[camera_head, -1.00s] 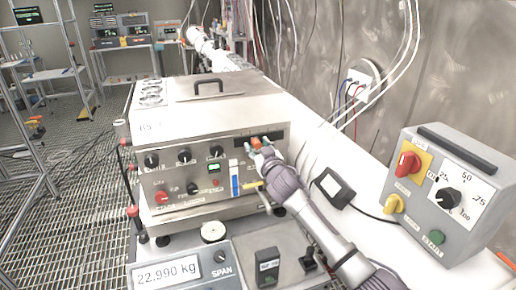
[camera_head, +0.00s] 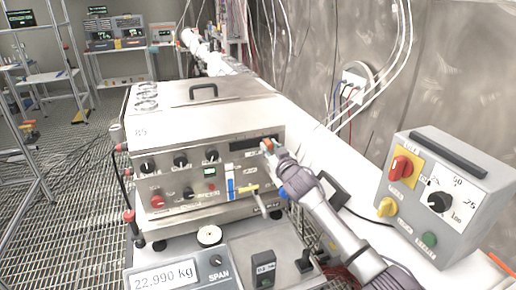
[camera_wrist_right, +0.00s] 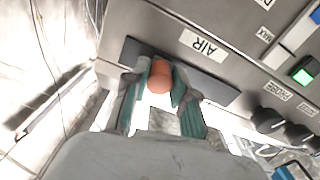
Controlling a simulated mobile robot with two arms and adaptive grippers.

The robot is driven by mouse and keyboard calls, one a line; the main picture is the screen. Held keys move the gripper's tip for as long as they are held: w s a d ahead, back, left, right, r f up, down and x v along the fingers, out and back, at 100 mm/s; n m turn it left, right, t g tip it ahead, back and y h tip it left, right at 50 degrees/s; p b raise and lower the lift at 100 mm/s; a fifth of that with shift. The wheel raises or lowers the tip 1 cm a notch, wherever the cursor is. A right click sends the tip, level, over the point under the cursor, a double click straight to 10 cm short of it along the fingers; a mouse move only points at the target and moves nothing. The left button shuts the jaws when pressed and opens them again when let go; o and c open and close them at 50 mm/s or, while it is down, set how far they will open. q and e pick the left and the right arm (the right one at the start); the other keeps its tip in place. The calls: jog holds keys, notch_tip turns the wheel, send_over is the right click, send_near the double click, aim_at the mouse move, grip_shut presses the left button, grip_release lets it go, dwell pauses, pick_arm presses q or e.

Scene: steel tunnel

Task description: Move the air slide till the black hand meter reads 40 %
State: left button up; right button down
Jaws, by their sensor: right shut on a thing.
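The air slide is an orange knob (camera_head: 267,145) in a dark slot (camera_head: 243,144) on the front of a steel machine, nearer the slot's right end in the head view. In the right wrist view the orange knob (camera_wrist_right: 158,78) stands beside the AIR label (camera_wrist_right: 203,46). My right gripper (camera_wrist_right: 157,90) is shut on it, with one green-padded finger on each side. A white dial face (camera_head: 457,187) with a black round centre (camera_head: 440,202) is on a grey box at the right; I cannot read a hand on it. My left gripper is not in view.
The machine front (camera_head: 165,170) has black and red knobs, a green lamp, a blue slider (camera_head: 230,184) and a yellow-handled lever (camera_head: 248,190) close below my right gripper. A scale display (camera_head: 164,275) reads 22.990 kg. A red switch (camera_head: 401,168) is on the grey box.

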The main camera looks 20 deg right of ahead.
aim_at(272, 120)
jog(key=shift+d, duration=0.3)
jog(key=c, duration=0.9)
grip_release()
jog(key=shift+a, duration=0.1)
jog(key=shift+r, duration=0.15)
notch_tip(272, 120, up, 10)
jog(key=shift+f, duration=0.2)
jog(key=shift+f, duration=0.15)
